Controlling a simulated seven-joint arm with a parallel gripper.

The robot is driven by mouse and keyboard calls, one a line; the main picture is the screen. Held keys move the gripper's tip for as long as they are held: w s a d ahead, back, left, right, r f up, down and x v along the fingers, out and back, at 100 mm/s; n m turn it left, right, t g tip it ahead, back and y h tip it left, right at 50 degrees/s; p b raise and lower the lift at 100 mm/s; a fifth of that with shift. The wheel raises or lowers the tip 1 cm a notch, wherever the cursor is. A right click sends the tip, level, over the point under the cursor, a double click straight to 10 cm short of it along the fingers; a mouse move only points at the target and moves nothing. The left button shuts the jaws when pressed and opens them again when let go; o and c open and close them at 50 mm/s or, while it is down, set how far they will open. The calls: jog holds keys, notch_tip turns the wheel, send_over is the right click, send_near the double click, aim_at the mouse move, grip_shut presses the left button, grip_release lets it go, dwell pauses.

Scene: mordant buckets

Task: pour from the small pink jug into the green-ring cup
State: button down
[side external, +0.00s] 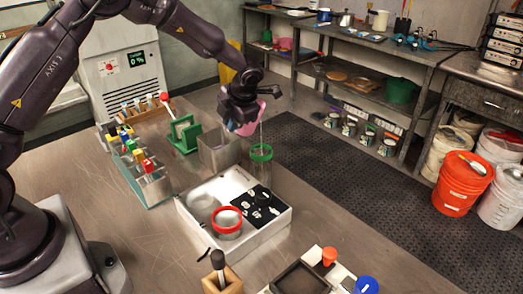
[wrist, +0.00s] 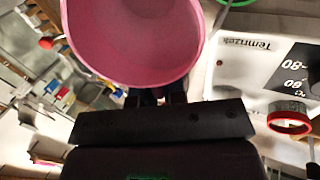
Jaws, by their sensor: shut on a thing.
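The small pink jug (side external: 245,126) is held tilted, up in the air, by my gripper (side external: 243,100). In the wrist view the jug (wrist: 135,45) fills the upper left, its wide mouth showing, and my gripper's fingers (wrist: 160,98) are shut at its near side. The clear green-ring cup (side external: 260,171) stands upright below and slightly right of the jug, at the white unit's back right. A thin pale line runs from the jug down to the cup's ring, like a stream. Only part of the green ring (wrist: 236,2) shows in the wrist view. The liquid levels are unclear.
A red-ring cup (side external: 227,222) stands on the white unit (side external: 250,237), in front of the green-ring cup. A grey square container (side external: 218,155) and a green stand (side external: 184,134) are left of it. A rack with coloured pieces (side external: 152,186) lies further left. The right table edge is close.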

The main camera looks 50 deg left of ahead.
jog(key=shift+r+y, duration=0.3)
jog(key=shift+y, duration=0.1)
dwell(0.5)
jog(key=shift+d+f+y, duration=0.1)
jog(key=shift+f+y, duration=0.35)
jog(key=shift+y, duration=0.35)
dwell(1.5)
jog(key=shift+r+y, duration=0.3)
jog(key=shift+y, duration=0.6)
dwell(1.7)
jog(key=shift+f+y, duration=0.4)
jog(key=shift+y, duration=0.3)
dwell(1.5)
